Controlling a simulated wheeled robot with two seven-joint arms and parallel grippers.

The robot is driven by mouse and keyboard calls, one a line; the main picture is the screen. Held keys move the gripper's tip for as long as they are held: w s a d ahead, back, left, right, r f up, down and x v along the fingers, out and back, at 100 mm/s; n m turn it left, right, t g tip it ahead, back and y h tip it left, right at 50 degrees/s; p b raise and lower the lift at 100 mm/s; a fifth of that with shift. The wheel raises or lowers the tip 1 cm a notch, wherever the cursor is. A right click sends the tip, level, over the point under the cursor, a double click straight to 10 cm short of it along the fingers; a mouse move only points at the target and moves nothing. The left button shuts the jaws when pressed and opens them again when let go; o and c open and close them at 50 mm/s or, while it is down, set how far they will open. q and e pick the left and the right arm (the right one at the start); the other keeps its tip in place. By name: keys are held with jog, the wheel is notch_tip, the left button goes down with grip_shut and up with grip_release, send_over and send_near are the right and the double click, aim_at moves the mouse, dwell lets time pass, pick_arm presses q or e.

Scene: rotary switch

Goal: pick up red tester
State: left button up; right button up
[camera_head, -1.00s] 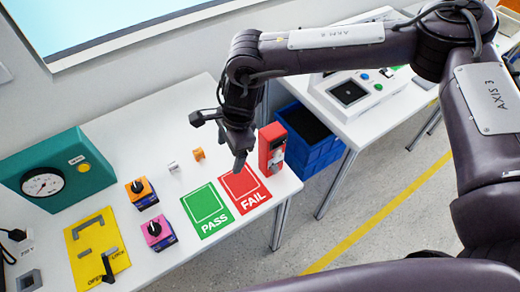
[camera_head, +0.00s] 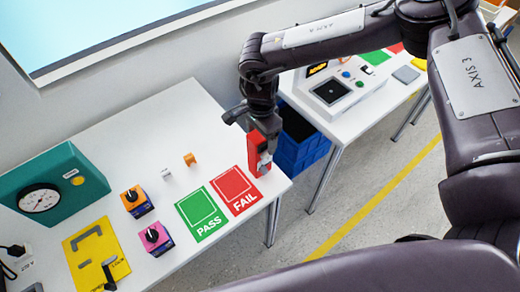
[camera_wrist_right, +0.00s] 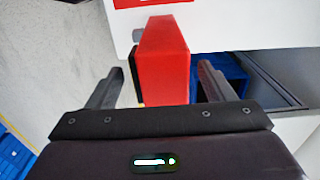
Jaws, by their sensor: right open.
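The red tester (camera_head: 254,150) is an upright red box with a grey part on its front, standing at the right end of the white table. It also shows in the right wrist view (camera_wrist_right: 165,62). In the right wrist view, the open fingers (camera_wrist_right: 160,82) stand on either side of the red box, with gaps visible. My left gripper is not in view.
Red FAIL (camera_head: 235,190) and green PASS (camera_head: 203,214) mats lie left of the tester. Orange (camera_head: 137,201) and pink (camera_head: 155,238) switch boxes, a yellow plate (camera_head: 92,250) and a teal gauge box (camera_head: 50,188) stand further left. A blue crate (camera_head: 300,150) is beyond the table's right edge.

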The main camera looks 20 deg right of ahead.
jog(key=shift+f, duration=0.15)
grip_shut()
dwell(0.4)
